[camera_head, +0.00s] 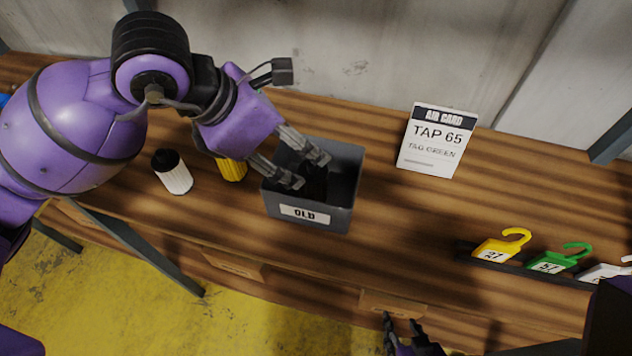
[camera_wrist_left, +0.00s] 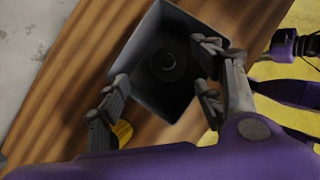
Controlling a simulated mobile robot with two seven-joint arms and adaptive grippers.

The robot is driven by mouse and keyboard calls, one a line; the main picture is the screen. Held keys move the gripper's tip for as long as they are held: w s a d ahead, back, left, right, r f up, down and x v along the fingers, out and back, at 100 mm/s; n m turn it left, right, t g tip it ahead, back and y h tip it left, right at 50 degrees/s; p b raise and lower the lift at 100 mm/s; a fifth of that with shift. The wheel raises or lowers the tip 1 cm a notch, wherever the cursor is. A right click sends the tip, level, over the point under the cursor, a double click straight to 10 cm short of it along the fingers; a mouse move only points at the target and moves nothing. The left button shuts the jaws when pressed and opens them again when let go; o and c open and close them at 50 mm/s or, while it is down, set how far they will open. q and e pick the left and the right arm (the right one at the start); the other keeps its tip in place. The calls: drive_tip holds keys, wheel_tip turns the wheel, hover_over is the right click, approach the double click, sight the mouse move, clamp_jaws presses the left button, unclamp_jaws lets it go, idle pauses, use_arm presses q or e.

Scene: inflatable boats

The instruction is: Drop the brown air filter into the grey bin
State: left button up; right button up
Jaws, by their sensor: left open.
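The grey bin (camera_head: 345,190), labelled OLD, stands on the wooden bench. My left gripper (camera_head: 305,170) is open over the bin, with its fingertips at or just inside the mouth. In the left wrist view the fingers (camera_wrist_left: 160,95) are spread apart on either side of the bin (camera_wrist_left: 140,58), with nothing between them. A dark round thing (camera_wrist_left: 168,62) with a central hub lies inside the bin. It is too shaded to tell whether it is brown. No plainly brown filter shows elsewhere. My right gripper (camera_head: 403,335) is low at the front edge, partly cut off.
A white filter with a black cap (camera_head: 175,177) and a yellow filter (camera_head: 232,169) stand left of the bin. Yellow (camera_head: 500,246), green (camera_head: 556,260) and white (camera_head: 605,272) tags sit at right. Bench between is clear.

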use_arm(q)
drive_tip(key=v, duration=0.9)
drive_tip(key=shift+r, duration=0.15)
drive_tip(key=shift+s+a, duration=0.1)
